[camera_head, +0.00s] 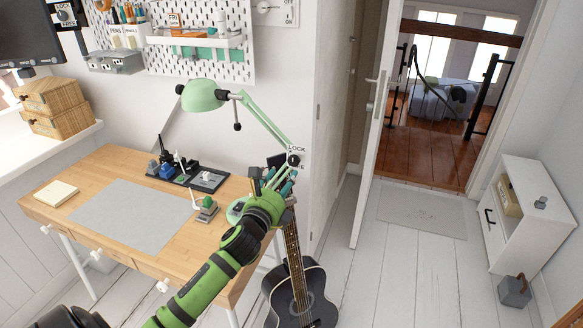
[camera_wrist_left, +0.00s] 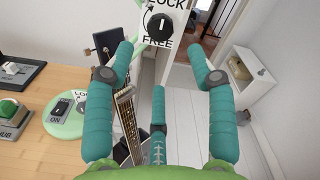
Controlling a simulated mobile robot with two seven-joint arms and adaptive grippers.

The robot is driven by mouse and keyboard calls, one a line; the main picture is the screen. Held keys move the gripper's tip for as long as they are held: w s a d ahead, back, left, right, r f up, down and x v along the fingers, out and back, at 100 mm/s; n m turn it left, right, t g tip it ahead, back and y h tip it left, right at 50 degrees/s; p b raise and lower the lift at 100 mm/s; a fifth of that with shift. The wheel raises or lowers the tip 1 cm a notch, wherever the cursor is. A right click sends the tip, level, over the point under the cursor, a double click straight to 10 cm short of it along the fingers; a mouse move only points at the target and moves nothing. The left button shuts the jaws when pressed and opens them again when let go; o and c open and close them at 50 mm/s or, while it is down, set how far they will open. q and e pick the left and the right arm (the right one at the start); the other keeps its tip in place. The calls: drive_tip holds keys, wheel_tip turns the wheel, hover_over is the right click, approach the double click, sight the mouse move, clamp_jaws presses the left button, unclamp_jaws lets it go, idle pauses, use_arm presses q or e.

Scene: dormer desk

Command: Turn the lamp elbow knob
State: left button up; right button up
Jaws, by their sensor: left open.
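The green desk lamp (camera_head: 203,95) stands at the right end of the desk, its head out to the left. Its elbow knob (camera_head: 293,160) is a black round knob beside a LOCK/FREE label. In the left wrist view the knob (camera_wrist_left: 160,27) shows at top centre with a curved arrow, LOCK above and FREE below. My left gripper (camera_head: 277,181) is just below the knob in the head view, apart from it. In the left wrist view its teal fingers (camera_wrist_left: 165,85) are spread wide with nothing between them. My right gripper is out of view.
The wooden desk (camera_head: 110,165) holds a grey mat, switches and a notepad. A black guitar (camera_head: 300,290) stands at the desk's right end, below my left arm. A white door (camera_head: 370,120) stands open farther right.

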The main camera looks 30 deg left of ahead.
sight(293, 162)
use_arm(q)
drive_tip(key=shift+w+a+r+p, duration=0.2)
drive_tip(key=shift+w+a+r, duration=0.1)
drive_tip(key=shift+w, duration=0.25)
drive_tip(key=shift+w+a+r+p, duration=0.15)
drive_tip(key=shift+w+r, duration=0.15)
drive_tip(key=shift+w, duration=0.25)
drive_tip(key=x, duration=0.3)
drive_tip(key=shift+w+f, duration=0.15)
drive_tip(key=shift+w, duration=0.6)
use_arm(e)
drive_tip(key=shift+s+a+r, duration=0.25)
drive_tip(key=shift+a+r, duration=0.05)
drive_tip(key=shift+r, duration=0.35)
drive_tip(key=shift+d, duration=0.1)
use_arm(q)
clamp_jaws()
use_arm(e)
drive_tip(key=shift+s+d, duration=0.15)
